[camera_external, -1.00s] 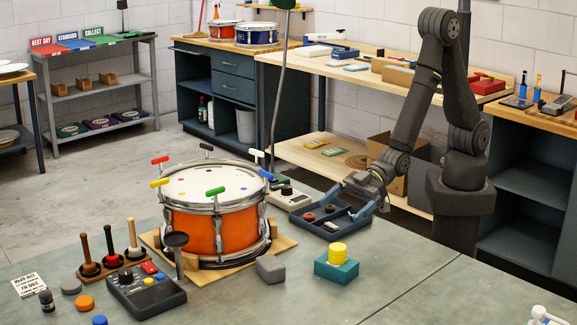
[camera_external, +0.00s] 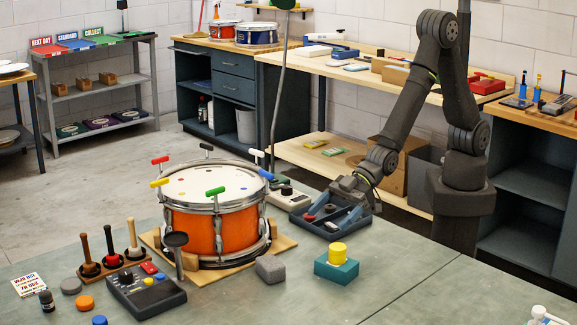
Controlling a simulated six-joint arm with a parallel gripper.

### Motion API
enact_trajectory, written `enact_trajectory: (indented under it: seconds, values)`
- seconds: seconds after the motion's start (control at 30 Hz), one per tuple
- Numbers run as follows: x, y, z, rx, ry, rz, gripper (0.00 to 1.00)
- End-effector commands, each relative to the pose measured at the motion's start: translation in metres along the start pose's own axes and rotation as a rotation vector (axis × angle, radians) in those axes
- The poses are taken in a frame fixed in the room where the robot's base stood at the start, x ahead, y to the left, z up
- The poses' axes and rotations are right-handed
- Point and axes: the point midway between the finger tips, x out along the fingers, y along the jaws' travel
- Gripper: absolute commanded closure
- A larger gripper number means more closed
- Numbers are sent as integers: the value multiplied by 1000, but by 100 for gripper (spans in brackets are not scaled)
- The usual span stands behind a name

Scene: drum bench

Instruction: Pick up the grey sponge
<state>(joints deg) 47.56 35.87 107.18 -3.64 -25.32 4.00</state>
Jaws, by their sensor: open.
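The grey sponge (camera_external: 270,268) is a small grey block on the green bench top, just right of the drum's wooden base. Nothing touches it from above. My gripper (camera_external: 345,208) is open, low over the dark blue divided tray (camera_external: 324,222), behind and to the right of the sponge. It is well apart from the sponge. Whether the fingers touch the tray or anything in it, I cannot tell.
An orange drum (camera_external: 216,212) with coloured tuning keys stands left of the sponge. A teal block with a yellow cylinder (camera_external: 337,254) on it stands to its right. A grey control box (camera_external: 146,290) is at front left.

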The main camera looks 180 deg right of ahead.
Motion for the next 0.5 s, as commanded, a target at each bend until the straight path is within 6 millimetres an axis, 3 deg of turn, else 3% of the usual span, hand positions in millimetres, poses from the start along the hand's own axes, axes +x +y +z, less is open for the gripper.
enact_trajectory:
  seconds: [0.03, 0.2, 0.5]
  values:
    - [14, -2, -9, 6, -36, 1, 9]
    - [45, -5, -32, 32, -178, 14, 9]
    - [70, -11, -81, 80, -430, 67, 9]
